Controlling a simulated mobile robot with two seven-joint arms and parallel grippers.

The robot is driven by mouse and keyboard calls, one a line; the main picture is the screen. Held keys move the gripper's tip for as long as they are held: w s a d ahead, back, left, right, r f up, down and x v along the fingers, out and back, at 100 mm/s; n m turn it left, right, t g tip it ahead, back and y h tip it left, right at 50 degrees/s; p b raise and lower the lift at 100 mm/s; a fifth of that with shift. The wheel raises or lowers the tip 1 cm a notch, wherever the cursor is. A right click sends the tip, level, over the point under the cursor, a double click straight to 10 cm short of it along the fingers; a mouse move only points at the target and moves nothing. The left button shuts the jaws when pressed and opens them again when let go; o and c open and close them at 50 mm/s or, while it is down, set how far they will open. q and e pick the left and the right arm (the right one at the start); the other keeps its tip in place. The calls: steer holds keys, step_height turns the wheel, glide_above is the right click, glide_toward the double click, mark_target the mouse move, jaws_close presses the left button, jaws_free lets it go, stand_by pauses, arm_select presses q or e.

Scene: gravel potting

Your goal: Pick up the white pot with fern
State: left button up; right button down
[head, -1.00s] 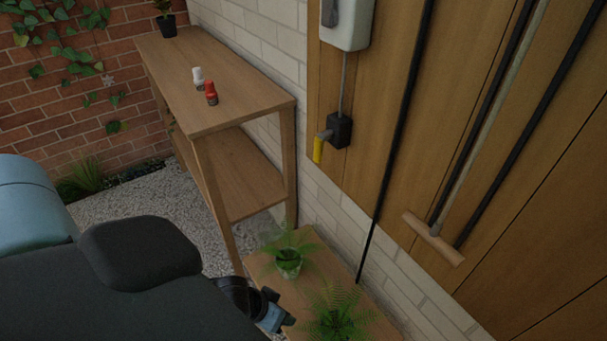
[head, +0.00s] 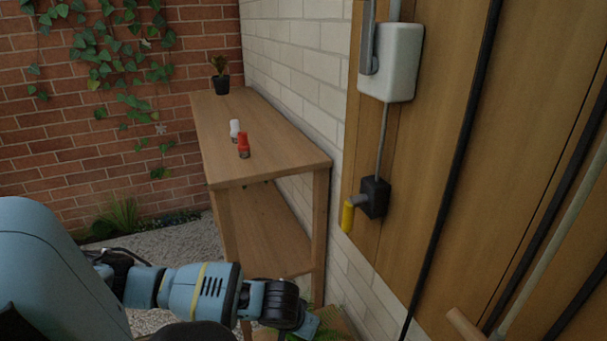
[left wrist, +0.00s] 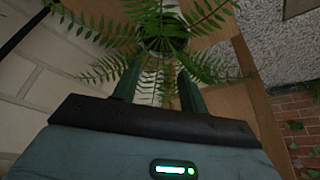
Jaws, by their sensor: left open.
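In the left wrist view a green fern (left wrist: 150,22) spreads its fronds across the top middle. Its pot (left wrist: 163,44) is mostly hidden under the leaves, so I cannot tell its colour. My left gripper (left wrist: 157,85) is open, its two fingers pointing toward the plant with fronds between and around them. The fingers do not visibly grip the pot. In the head view my left arm reaches to the bottom middle, and only a few fern leaves (head: 328,335) show at the bottom edge beside it. My right gripper is not in view.
A tall wooden shelf table (head: 262,135) holds a white bottle (head: 235,130), a red bottle (head: 244,146) and a dark potted plant (head: 221,75). Gravel lies left of the shelf.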

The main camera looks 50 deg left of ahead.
mark_target(290, 337)
arm_select(q)
steer(key=b+x, duration=0.2)
steer(key=x, duration=0.2)
steer(key=shift+w+f, duration=0.15)
steer(key=shift+f, duration=0.25)
steer(key=shift+w+a+f, duration=0.1)
steer(key=shift+w+f, duration=0.05)
steer(key=shift+f, duration=0.2)
jaws_close()
steer(key=shift+r, duration=0.1)
stand_by(0.8)
